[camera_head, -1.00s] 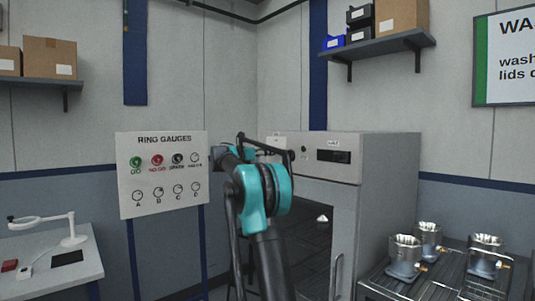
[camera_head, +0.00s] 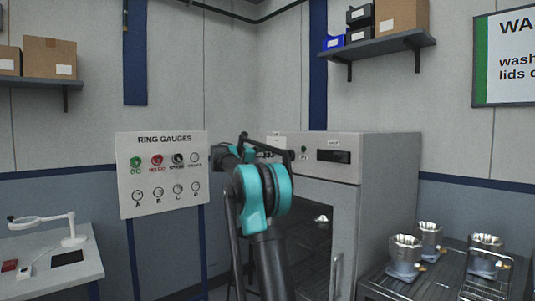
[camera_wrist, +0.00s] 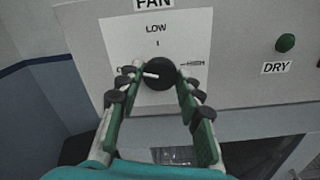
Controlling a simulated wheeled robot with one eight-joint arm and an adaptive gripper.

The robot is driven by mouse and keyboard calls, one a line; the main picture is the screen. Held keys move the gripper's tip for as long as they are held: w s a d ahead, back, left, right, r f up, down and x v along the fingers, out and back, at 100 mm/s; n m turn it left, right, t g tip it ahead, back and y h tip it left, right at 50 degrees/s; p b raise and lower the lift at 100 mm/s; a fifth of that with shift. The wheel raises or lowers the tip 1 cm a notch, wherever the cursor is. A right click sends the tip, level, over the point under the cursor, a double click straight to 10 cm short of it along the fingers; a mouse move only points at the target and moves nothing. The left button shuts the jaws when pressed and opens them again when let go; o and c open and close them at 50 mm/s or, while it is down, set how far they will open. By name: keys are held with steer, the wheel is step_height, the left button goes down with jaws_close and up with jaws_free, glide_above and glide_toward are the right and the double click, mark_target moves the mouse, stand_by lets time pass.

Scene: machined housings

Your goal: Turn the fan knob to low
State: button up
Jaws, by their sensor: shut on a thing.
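The fan knob (camera_wrist: 160,74) is a round black knob with a white pointer line, on a white plate marked FAN. LOW is printed above it with a tick. The pointer points left, toward a label at the left that a finger partly hides. My gripper (camera_wrist: 158,78) is shut on the knob, one finger at each side. In the head view my arm covers the knob, and my gripper cannot be made out behind the arm links.
A green DRY button (camera_wrist: 285,42) sits right of the knob. The knob is on the grey cabinet (camera_head: 390,190) with a glass door. A ring gauge board (camera_head: 164,172) hangs at the left. Metal housings (camera_head: 404,250) stand on a rack at the right.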

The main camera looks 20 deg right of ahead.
steer(key=m, duration=1.4)
stand_by(0.5)
steer(key=o, duration=1.1)
steer(key=shift+o, duration=0.2)
steer(key=shift+a, duration=0.1)
steer(key=v, duration=1.1)
steer(key=shift+s+a, duration=0.15)
steer(key=shift+a, duration=0.25)
